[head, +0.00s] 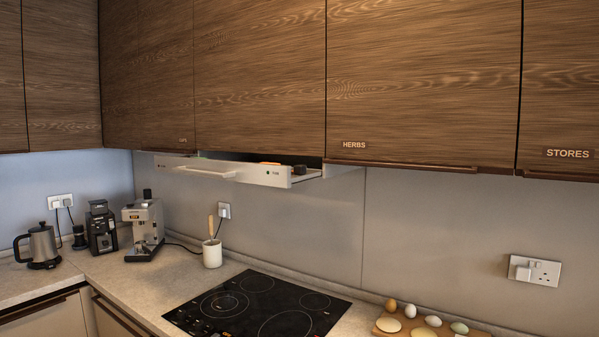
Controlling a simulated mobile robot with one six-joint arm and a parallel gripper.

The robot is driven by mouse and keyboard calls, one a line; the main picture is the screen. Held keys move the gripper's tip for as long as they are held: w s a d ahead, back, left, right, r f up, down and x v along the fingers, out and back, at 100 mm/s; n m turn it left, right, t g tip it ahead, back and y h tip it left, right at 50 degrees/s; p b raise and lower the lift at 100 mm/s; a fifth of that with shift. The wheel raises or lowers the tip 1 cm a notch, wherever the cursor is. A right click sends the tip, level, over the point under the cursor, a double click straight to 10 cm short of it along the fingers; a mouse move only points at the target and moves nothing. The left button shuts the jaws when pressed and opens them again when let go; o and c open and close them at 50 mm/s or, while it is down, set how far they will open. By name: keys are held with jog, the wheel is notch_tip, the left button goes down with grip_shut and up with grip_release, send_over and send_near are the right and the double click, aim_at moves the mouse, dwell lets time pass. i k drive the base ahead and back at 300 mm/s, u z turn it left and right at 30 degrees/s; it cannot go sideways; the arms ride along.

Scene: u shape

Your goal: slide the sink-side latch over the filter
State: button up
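A slim pull-out cooker hood (262,175) stands out below the wooden wall cabinets, above the hob. Its pale front panel carries a light bar handle (205,173). Just above the panel's top edge, a small orange piece (270,163) shows, with a dark piece (299,170) to its right. A small green spot (202,154) shows farther left. I cannot tell which of these, if any, is a latch. The filter is not clearly visible, as the front panel and low view hide the hood's inside. No sink is in view. My gripper is not in view.
A black hob (258,304) lies below the hood. A white utensil pot (212,254), coffee machine (144,228), grinder (101,230) and kettle (42,246) stand left. A board (470,331) with several eggs lies right. Cabinet doors hang low above; air before the hood is clear.

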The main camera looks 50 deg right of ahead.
aim_at(301, 170)
jog(key=z, duration=4.6)
jog(key=i, duration=0.1)
jog(key=u, duration=3)
jog(key=k, duration=0.55)
jog(key=u, duration=0.15)
jog(key=i, duration=0.55)
jog(key=z, duration=0.1)
